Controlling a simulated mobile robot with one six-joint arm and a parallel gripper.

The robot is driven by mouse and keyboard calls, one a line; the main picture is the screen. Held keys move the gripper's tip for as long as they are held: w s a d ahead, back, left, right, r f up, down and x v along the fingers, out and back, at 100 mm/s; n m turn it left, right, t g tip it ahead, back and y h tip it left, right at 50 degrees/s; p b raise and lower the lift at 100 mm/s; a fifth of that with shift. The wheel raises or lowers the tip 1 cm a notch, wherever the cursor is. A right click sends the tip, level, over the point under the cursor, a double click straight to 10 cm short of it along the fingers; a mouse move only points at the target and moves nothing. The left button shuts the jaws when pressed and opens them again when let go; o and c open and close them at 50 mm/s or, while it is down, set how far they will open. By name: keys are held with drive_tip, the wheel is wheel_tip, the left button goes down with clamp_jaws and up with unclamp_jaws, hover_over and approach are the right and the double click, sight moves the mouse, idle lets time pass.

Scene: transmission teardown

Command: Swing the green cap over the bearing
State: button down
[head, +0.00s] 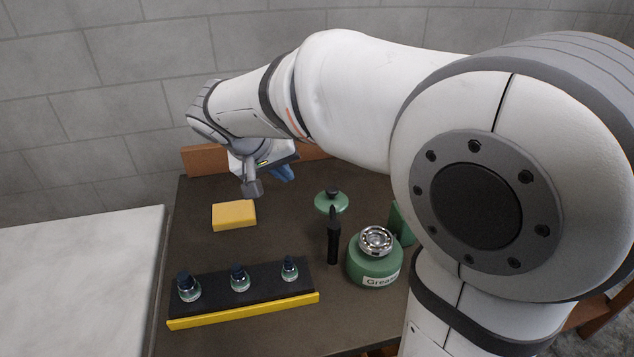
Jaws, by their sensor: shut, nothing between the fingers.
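The green cap (325,204), a round disc with a dark knob on top, is right of the middle of the table. Whether the cap is joined to the post I cannot tell. The shiny ring bearing (376,238) lies on top of a green jar (370,266) labelled "Grease", uncovered, to the right of the post. My gripper (252,188) is shut and empty, above the back of the table, left of the cap and apart from it.
A yellow block (234,216) lies below my gripper. A black rack (215,290) with a yellow front edge holds three small dark-topped bottles at front left. A green block (401,224) stands behind the jar, partly hidden by my arm. The table between block and post is clear.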

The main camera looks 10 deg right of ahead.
approach(326, 195)
wheel_tip(326, 195, down, 2)
drive_tip(key=w+a, duration=0.1)
drive_tip(key=a, duration=0.1)
drive_tip(key=shift+w+d+f+p, duration=0.1)
drive_tip(key=shift+d+f+p, duration=0.15)
drive_tip(key=shift+d, duration=0.35)
drive_tip(key=shift+w+d+f+p, duration=0.15)
drive_tip(key=shift+d+f+p, duration=0.15)
drive_tip(key=shift+d, duration=0.35)
drive_tip(key=shift+w+d+f+p, duration=0.1)
drive_tip(key=shift+d+f+p, duration=0.15)
drive_tip(key=shift+d, duration=0.35)
drive_tip(key=shift+d, duration=0.2)
drive_tip(key=shift+a, duration=0.1)
